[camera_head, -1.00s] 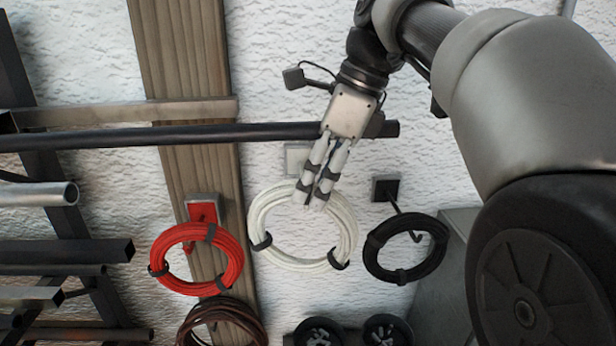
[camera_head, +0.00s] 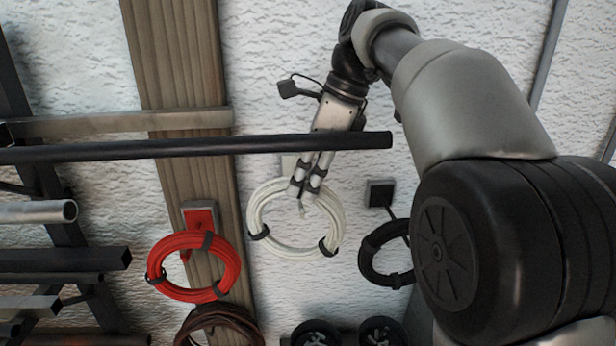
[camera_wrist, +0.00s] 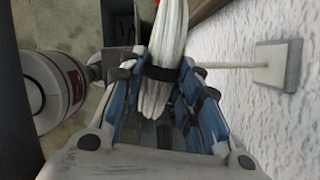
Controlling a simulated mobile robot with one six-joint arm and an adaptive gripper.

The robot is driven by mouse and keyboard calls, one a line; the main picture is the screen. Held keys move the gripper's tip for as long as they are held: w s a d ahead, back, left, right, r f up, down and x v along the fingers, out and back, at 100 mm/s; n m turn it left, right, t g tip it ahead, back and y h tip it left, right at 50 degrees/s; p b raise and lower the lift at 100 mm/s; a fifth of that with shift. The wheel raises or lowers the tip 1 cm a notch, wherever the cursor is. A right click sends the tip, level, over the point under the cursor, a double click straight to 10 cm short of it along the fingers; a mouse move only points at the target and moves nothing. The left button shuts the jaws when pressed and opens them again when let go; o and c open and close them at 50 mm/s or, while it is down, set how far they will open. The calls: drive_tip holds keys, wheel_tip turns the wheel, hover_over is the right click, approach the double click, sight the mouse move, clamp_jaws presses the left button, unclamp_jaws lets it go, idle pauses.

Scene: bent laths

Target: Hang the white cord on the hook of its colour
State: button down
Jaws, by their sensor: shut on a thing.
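The white cord (camera_head: 290,250) is a coil with black ties, hanging from my gripper (camera_head: 306,190) in front of the wall. My gripper is shut on the coil's top; the wrist view shows the white strands (camera_wrist: 170,35) and a black tie between the fingers. The white hook's pale plate (camera_head: 289,164) is on the wall just behind the fingers. In the wrist view its plate (camera_wrist: 278,65) is at the right, with a thin rod running left towards the fingers. A small pale tip shows below the fingers inside the ring. Whether the coil rests on the rod is hidden.
A long dark bar (camera_head: 180,148) crosses in front of my gripper. A red coil (camera_head: 228,268) hangs at a red plate on the left. A black coil (camera_head: 372,265), partly behind my arm, hangs below a black plate (camera_head: 380,192). Racked pipes are far left.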

drive_tip(key=shift+w+f, duration=0.35)
drive_tip(key=shift+f, duration=0.25)
drive_tip(key=shift+w+f, duration=0.15)
drive_tip(key=shift+f, duration=0.25)
